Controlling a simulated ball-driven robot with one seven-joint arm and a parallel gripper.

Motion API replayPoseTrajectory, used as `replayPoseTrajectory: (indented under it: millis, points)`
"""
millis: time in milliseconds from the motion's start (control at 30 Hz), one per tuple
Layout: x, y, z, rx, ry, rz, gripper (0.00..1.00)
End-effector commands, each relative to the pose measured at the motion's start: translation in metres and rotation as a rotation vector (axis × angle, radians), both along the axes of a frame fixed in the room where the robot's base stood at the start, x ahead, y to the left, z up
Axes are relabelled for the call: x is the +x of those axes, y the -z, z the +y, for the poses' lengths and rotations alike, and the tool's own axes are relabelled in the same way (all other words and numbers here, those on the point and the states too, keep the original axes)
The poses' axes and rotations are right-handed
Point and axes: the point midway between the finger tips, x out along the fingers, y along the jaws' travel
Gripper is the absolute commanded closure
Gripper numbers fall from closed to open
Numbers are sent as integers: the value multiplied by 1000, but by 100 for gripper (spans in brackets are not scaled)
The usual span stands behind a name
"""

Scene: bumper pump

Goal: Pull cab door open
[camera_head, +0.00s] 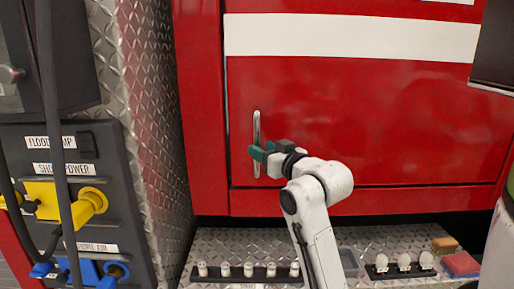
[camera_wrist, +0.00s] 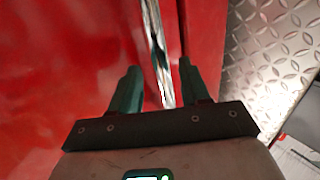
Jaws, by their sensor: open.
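The red cab door (camera_head: 365,115) with a white stripe fills the middle of the head view and looks shut in its frame. Its upright silver handle (camera_head: 257,125) is near the door's left edge. My gripper (camera_head: 257,155) is at the lower part of the handle, its green fingers open. In the wrist view the handle (camera_wrist: 160,60) runs between the two fingers of my gripper (camera_wrist: 158,82), with a finger on each side. I cannot tell whether either finger touches it. The red door surface (camera_wrist: 65,70) lies behind the left finger.
A dark panel (camera_head: 60,220) with yellow and blue connectors and hanging cables stands at the left, beside a diamond-plate wall (camera_head: 155,120). Below the door, a diamond-plate step (camera_head: 225,240) carries a rack of several small white-topped pieces (camera_head: 248,271) and other small items at right.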

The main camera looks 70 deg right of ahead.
Motion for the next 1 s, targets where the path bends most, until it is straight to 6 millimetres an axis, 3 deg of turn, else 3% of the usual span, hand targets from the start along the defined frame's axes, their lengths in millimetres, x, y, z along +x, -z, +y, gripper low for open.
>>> replayPoseTrajectory:
  millis: [233,633,1000]
  points:
    - [25,-1,-16,-2,0,1,54]
    - [29,0,-19,-1,0,0,55]
    - [29,0,-19,-1,0,0,90]
